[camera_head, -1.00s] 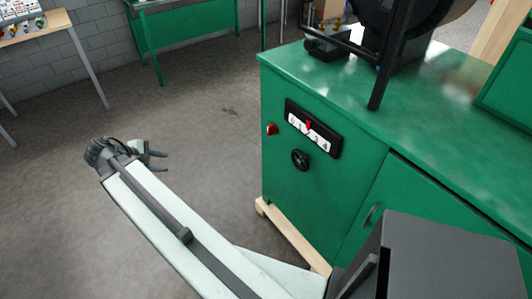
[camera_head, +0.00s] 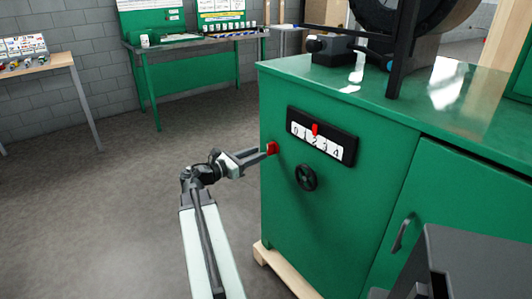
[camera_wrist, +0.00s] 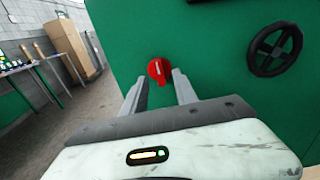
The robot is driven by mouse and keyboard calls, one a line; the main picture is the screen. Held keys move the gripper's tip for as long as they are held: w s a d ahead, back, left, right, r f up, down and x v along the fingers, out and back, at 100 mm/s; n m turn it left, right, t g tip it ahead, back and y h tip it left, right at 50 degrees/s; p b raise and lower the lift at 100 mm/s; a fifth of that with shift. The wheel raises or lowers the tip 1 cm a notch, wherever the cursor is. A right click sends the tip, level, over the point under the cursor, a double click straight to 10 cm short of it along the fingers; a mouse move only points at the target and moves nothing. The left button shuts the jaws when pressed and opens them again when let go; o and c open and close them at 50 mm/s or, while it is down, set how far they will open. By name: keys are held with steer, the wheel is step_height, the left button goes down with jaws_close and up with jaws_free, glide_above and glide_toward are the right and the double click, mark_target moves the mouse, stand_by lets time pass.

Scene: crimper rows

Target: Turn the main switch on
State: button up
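The red main switch (camera_head: 272,148) is on the front panel of the green cabinet (camera_head: 285,225), left of the black number dial. In the wrist view the red switch knob (camera_wrist: 159,71) has a pale mark on it and sits between my two finger tips. My gripper (camera_head: 262,152) is at the switch, with its fingers spread to either side of the knob. In the wrist view my gripper (camera_wrist: 160,78) is open, with a gap to the knob on the right. Whether the left finger touches it I cannot tell.
A black dial plate (camera_head: 321,136) with numbers and a red pointer is right of the switch. A black handwheel (camera_head: 306,177) is below it. A machine stands on the cabinet top. Green workbench (camera_head: 190,60) and wooden table (camera_head: 38,68) are farther back. The floor at left is clear.

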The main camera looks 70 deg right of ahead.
mark_target(268, 149)
steer(key=x, duration=0.4)
steer(key=shift+s+d, duration=0.15)
steer(key=shift+d, duration=0.15)
steer(key=shift+c, duration=0.3)
